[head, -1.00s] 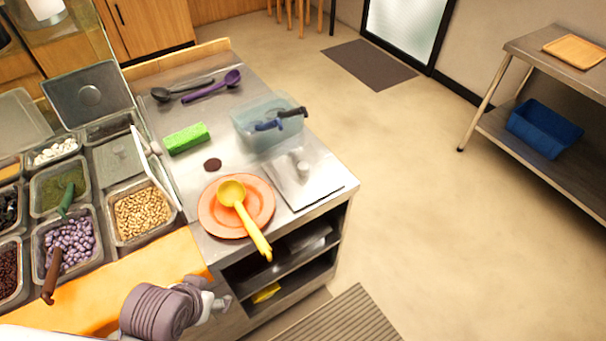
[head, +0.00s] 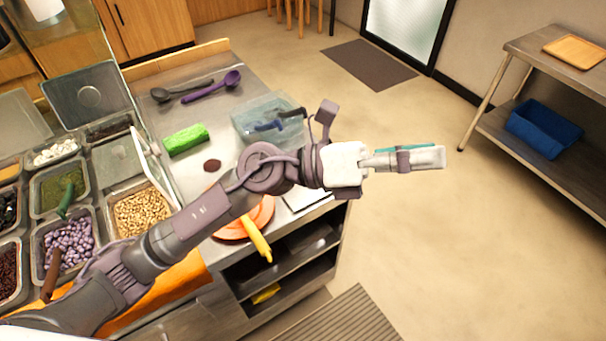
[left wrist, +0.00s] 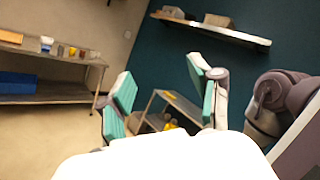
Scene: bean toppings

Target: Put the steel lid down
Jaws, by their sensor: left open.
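My left gripper (head: 440,157) is stretched out past the counter's right edge, over open floor. It is empty; the left wrist view shows its two teal-padded fingers (left wrist: 160,68) spread apart with nothing between them. A flat steel lid (head: 306,200) lies on the counter near its right front edge; my left arm hides most of it, including its knob. The gripper is apart from it, to the right and above. My right gripper is not seen.
An orange plate (head: 262,214) with a yellow ladle (head: 256,240) is partly behind my arm. Bins of toppings (head: 140,212) stand left.

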